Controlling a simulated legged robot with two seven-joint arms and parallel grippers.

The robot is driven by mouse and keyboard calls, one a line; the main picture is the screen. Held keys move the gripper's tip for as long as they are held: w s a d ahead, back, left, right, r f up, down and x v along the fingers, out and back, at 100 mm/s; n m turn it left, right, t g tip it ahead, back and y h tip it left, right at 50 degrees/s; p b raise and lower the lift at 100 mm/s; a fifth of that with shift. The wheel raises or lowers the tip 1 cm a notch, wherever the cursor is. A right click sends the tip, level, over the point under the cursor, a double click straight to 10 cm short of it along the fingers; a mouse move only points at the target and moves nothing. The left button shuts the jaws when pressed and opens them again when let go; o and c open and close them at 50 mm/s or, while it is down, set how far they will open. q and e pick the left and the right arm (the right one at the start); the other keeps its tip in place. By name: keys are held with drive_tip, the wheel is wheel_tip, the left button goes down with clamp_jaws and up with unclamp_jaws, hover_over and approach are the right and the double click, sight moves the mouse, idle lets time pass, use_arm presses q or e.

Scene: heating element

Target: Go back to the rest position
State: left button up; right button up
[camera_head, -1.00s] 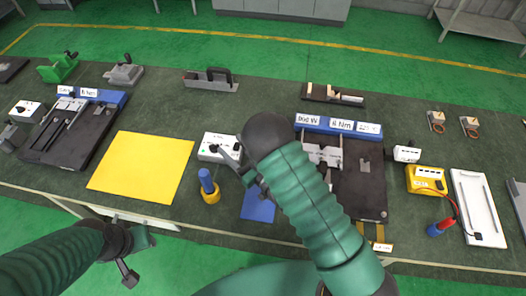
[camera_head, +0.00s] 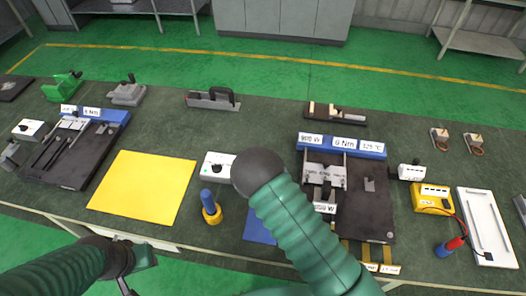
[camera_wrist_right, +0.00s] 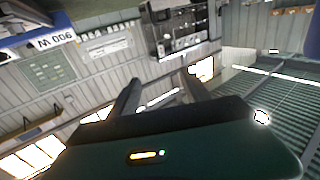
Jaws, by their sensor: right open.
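My right arm reaches over the middle of the bench in the head view. Its gripper is hidden there behind the wrist. In the right wrist view the right gripper (camera_wrist_right: 160,92) has its two dark fingers apart with nothing between them. My left gripper (camera_head: 135,268) is at the lower left, in front of the bench edge and partly cut off by the frame. Its fingers are too unclear to tell open from shut.
A yellow mat (camera_head: 143,187), white switch box (camera_head: 217,166) and blue-handled tool in a yellow holder (camera_head: 210,207) lie left of my right arm. A blue mat (camera_head: 258,229) is partly behind it. A yellow meter (camera_head: 431,199) and white tray (camera_head: 487,226) stand at the right.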

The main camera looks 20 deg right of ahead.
drive_tip(key=s+g, duration=1.5)
drive_tip(key=shift+s+a+r+g, duration=0.3)
drive_tip(key=shift+s+r+g, duration=0.1)
